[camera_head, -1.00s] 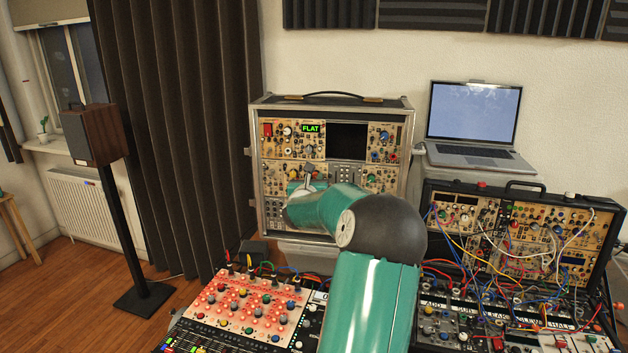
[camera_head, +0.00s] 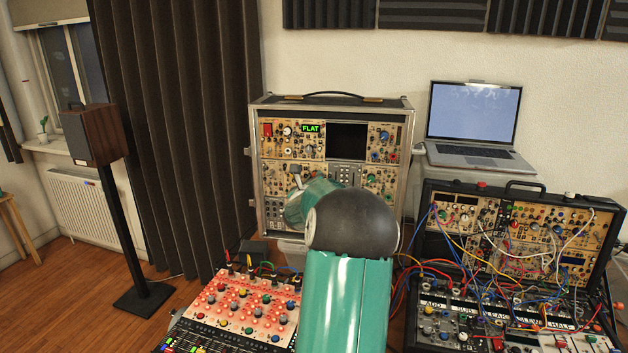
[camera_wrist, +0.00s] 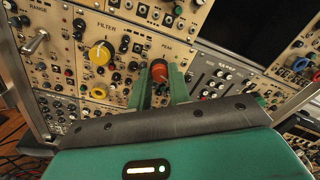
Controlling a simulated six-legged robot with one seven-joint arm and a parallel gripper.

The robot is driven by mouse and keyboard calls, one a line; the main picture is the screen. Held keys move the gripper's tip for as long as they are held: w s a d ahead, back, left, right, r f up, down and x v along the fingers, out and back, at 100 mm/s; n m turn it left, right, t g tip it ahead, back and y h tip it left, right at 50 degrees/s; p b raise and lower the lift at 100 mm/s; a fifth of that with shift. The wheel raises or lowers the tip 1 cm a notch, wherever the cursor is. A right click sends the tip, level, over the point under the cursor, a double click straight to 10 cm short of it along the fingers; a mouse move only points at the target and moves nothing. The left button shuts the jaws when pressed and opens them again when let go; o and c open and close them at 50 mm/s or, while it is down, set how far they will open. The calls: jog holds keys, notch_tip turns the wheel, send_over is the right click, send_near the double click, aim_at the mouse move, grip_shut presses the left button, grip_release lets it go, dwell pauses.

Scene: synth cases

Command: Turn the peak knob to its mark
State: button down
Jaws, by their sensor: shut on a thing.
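The peak knob (camera_wrist: 159,71) is a red-orange cap under the PEAK lettering on the tan synth panel (camera_wrist: 115,60) in the wrist view. My gripper (camera_wrist: 161,75) has one green finger on each side of it and is shut on it. The knob's pointer and its mark are too small to make out. In the head view my gripper (camera_head: 296,172) is at the left part of the tall case (camera_head: 407,150). The knob is hidden there. A small green display (camera_head: 311,128) on the case reads FLAT.
Sliders (camera_wrist: 215,80) lie to the right. A patched synth case (camera_head: 520,225), a laptop (camera_head: 473,115) and a mixer (camera_head: 240,310) surround my arm.

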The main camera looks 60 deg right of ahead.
jog(key=m, duration=2.3)
jog(key=shift+w+r+y, duration=0.1)
jog(key=shift+r+y, duration=0.05)
jog(key=shift+y, duration=0.25)
dwell(2.0)
dwell(0.4)
jog(key=c, duration=1.3)
grip_release()
jog(key=shift+a, duration=0.1)
